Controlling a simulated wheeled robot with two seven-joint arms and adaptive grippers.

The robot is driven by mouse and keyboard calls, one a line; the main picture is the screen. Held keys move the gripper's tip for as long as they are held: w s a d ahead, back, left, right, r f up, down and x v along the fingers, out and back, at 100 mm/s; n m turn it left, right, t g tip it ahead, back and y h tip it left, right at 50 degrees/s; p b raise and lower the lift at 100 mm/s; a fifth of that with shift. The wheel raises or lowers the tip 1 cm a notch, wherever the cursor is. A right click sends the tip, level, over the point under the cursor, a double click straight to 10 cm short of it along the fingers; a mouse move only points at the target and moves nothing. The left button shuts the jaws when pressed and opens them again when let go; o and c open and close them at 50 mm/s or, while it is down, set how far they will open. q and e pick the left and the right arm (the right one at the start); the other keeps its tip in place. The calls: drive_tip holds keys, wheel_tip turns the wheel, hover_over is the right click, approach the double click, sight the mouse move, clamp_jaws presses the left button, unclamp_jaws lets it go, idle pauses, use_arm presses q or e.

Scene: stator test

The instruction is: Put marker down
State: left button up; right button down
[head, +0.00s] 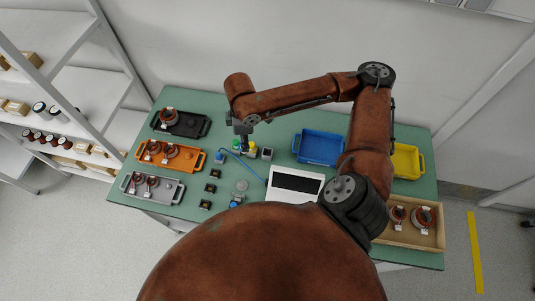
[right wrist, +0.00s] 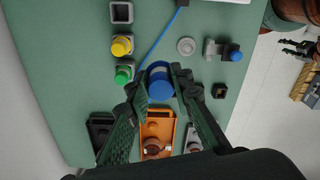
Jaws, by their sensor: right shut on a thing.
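My right gripper (head: 245,149) reaches down over the middle of the green table, beside the row of push buttons. In the right wrist view its two dark fingers (right wrist: 163,90) are closed on a short blue cylinder, which I take to be the marker (right wrist: 160,82). Its round end faces the camera, and the rest is hidden. In the head view I cannot pick the marker out between the fingers. The right wrist view cannot tell me whether it touches the table. My left gripper is in neither view.
Green (right wrist: 124,74) and yellow (right wrist: 122,45) buttons stand close beside the gripper. Black (head: 181,123), orange (head: 170,156) and grey (head: 152,187) trays lie left. A blue cable crosses the table.

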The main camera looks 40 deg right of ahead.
drive_tip(key=s+d+f+n+p, duration=0.1)
drive_tip(key=s+d+n+p, duration=0.5)
drive_tip(key=n, duration=0.7)
drive_tip(key=s+d+f+n+p, duration=0.15)
drive_tip(key=s+d+n, duration=0.4)
drive_tip(key=n, duration=0.75)
drive_tip(key=w+f, duration=0.8)
drive_tip(key=w+a+f, duration=0.1)
drive_tip(key=w+f, duration=0.3)
drive_tip(key=shift+a+b, duration=0.1)
drive_tip(key=shift+b, duration=0.25)
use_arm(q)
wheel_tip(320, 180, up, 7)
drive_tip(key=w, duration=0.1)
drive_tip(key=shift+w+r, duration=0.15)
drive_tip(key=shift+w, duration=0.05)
use_arm(e)
drive_tip(key=shift+s+f, duration=0.1)
drive_tip(key=shift+f, duration=0.2)
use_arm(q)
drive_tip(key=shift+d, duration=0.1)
use_arm(e)
drive_tip(key=shift+f, duration=0.25)
